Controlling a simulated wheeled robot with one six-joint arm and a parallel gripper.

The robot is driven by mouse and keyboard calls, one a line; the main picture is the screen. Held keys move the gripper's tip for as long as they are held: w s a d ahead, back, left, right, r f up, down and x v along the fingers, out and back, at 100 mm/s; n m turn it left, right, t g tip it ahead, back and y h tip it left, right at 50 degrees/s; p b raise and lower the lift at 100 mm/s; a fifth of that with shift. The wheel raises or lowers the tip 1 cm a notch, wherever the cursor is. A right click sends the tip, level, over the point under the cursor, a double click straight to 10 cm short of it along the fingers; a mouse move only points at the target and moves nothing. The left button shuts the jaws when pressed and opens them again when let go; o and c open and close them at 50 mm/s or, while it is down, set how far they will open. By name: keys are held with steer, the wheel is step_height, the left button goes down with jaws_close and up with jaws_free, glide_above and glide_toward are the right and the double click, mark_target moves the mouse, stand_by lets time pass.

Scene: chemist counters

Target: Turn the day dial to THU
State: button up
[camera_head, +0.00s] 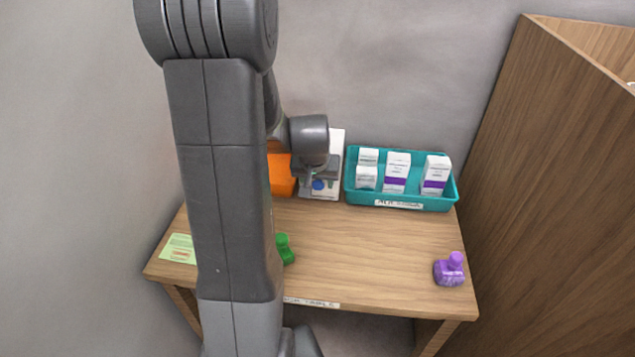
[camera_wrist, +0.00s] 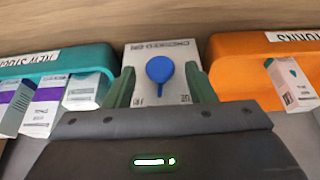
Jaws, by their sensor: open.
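The day dial (camera_head: 318,185) is a small blue knob on a white upright panel (camera_head: 336,145) at the back of the wooden table. In the wrist view the blue dial (camera_wrist: 159,69) sits near the middle of the white panel (camera_wrist: 185,52), with its narrow end toward the bottom of the picture. The printing around it is too small to read surely, so I cannot tell which day it marks. My gripper (camera_wrist: 161,86) is open, with one green finger on each side of the dial and a gap to it. In the head view my gripper (camera_head: 320,172) partly covers the panel.
A teal bin (camera_head: 410,203) with white boxes stands right of the panel. An orange bin (camera_head: 281,175) stands left. A wooden partition (camera_head: 560,180) rises at right.

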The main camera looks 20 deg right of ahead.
steer(key=shift+w+d+f, duration=0.15)
steer(key=shift+w+f, duration=0.1)
steer(key=shift+f, duration=0.4)
steer(key=c, duration=0.9)
steer(key=shift+r+y+p, duration=0.1)
steer(key=shift+y+p, duration=0.2)
steer(key=shift+p, duration=0.15)
steer(key=shift+s+d+f+t+y+b, duration=0.15)
steer(key=shift+f+t+y+b, duration=0.2)
steer(key=shift+b, duration=0.3)
steer(key=shift+r, duration=0.25)
